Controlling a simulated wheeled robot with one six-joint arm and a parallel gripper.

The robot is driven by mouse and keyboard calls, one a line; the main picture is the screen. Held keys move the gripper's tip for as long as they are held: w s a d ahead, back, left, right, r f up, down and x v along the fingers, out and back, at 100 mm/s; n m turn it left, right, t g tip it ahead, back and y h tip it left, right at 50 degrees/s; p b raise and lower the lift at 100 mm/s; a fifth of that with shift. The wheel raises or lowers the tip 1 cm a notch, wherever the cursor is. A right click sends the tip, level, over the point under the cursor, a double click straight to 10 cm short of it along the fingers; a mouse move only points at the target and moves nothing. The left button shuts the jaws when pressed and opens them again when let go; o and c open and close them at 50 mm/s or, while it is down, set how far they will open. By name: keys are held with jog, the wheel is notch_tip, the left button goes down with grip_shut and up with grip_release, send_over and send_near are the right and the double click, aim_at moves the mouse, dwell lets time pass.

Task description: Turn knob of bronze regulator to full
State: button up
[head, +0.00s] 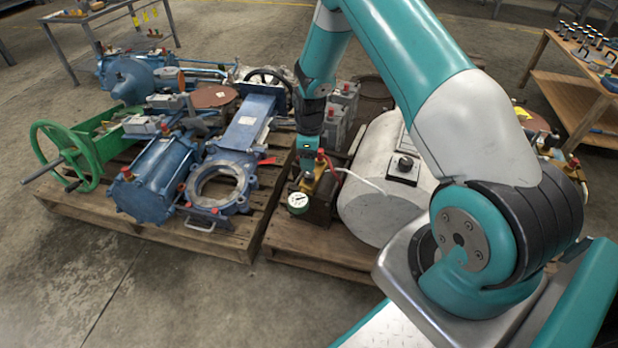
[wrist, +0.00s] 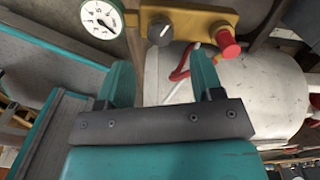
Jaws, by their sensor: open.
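The bronze regulator (wrist: 192,20) is a gold-coloured block at the top of the wrist view. A round grey knob (wrist: 160,32) with a light pointer mark sits on its face. A white dial gauge (wrist: 102,18) is on its left, and a red knob (wrist: 229,44) on its right. In the head view the regulator's gauge (head: 298,203) shows at the pallet's front left; my arm partly hides the regulator. My gripper (wrist: 161,62) is open and empty. The grey knob lies just past the fingertips, between their lines, and appears apart from them.
A large white cylinder (head: 375,205) lies right of the regulator, with a red and white hose nearby. Blue valves (head: 150,185) and a green handwheel (head: 62,155) crowd the left pallet. The concrete floor (head: 110,290) in front is clear.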

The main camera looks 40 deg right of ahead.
aim_at(309, 175)
notch_tip(309, 175, down, 6)
jog(key=shift+f+b, duration=0.25)
jog(key=shift+b, duration=0.6)
jog(key=shift+a, duration=0.1)
jog(key=c, duration=0.9)
